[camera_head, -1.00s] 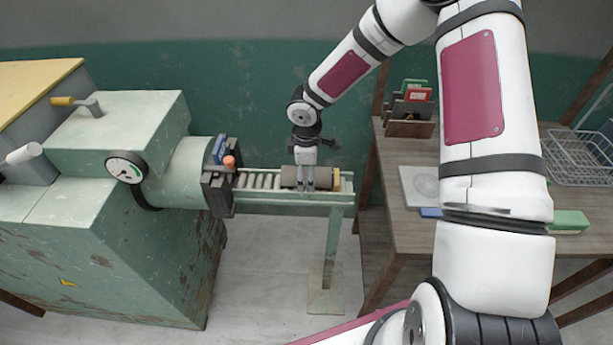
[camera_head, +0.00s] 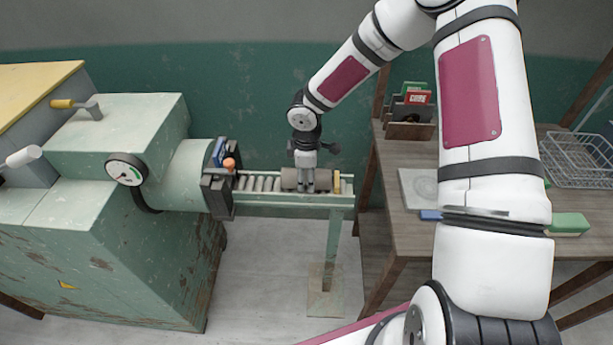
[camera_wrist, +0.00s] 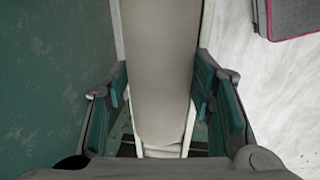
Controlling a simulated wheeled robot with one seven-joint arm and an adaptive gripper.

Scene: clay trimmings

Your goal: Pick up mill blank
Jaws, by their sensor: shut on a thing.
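The mill blank (camera_head: 290,178) is a grey-brown cylinder lying on its side at the right end of the roller conveyor. My gripper (camera_head: 306,188) reaches down over it from above with its fingers on either side. In the wrist view the blank (camera_wrist: 160,70) runs lengthwise between the two green-padded fingers of my gripper (camera_wrist: 162,110), which are shut on it. The blank still appears to lie on the conveyor; whether it has any lift cannot be seen.
The roller conveyor (camera_head: 275,197) joins a green mill (camera_head: 120,240) with a dial on the left. A wooden table (camera_head: 405,226) stands to the right, with a card rack (camera_head: 408,128), a grey slab and a wire basket (camera_head: 578,160). Bare floor lies in front of the conveyor.

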